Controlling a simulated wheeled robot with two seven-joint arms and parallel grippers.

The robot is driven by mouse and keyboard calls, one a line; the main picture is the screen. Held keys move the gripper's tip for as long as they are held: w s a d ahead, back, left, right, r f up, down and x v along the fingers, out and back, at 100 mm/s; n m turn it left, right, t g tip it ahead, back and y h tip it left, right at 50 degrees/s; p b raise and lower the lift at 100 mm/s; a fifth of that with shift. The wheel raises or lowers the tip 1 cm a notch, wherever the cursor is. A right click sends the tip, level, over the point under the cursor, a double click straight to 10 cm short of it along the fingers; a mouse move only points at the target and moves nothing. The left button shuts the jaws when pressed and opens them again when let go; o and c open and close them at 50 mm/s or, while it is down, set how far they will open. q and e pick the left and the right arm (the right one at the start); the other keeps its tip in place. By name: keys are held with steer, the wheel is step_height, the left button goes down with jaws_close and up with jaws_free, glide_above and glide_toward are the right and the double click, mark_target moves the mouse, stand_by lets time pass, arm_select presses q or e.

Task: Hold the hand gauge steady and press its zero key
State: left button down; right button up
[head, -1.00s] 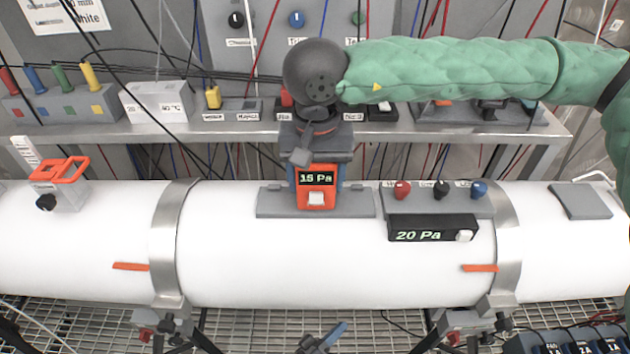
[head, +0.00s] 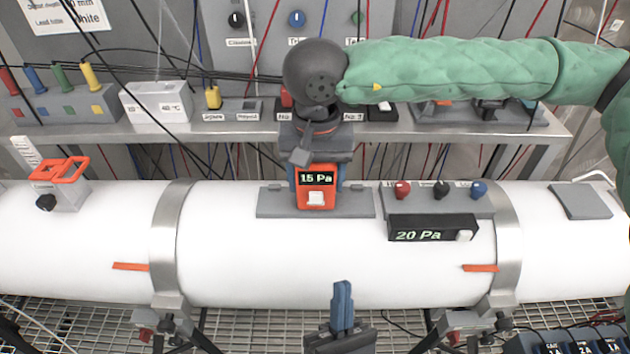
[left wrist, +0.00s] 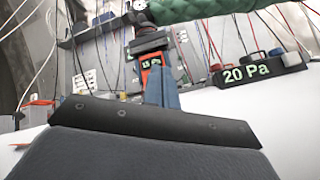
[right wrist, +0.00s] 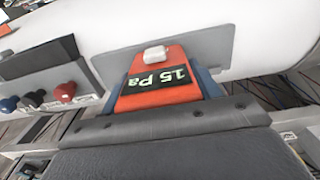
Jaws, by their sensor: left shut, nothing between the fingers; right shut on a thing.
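The orange hand gauge (head: 315,173) reads 15 Pa and has a white key (head: 316,198) below its display. It is upright over a grey plate on the white pipe. My right gripper (head: 318,182) comes from above and is shut on the gauge, its blue fingers on both sides. The right wrist view shows the gauge (right wrist: 155,97) and its key (right wrist: 155,53) uncovered. My left gripper (head: 343,290) is shut and empty, fingers pointing up, below and slightly right of the gauge, apart from it. In the left wrist view its fingers partly cover the gauge (left wrist: 151,60).
A black display (head: 418,236) reading 20 Pa, with its own white key, sits right of the gauge, below red, black and blue knobs. Steel bands (head: 172,240) circle the white pipe (head: 240,250). A shelf (head: 230,133) with boxes and hanging cables lies behind.

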arm_select(q)
steer(key=w+a+r+n+g+y, duration=0.25)
steer(key=r+n+g+y, duration=0.3)
steer(key=n+y, duration=0.7)
steer(key=shift+g+y, duration=0.25)
steer(key=shift+g, duration=0.1)
steer(key=shift+w+a+f, duration=0.1)
steer(key=shift+w+a, duration=0.1)
steer(key=shift+w, duration=1.9)
steer(key=shift+w+a, duration=0.2)
steer(key=shift+w, duration=1.85)
steer(key=shift+w, duration=0.15)
steer(key=shift+w, duration=0.15)
arm_select(e)
steer(key=shift+s, duration=0.15)
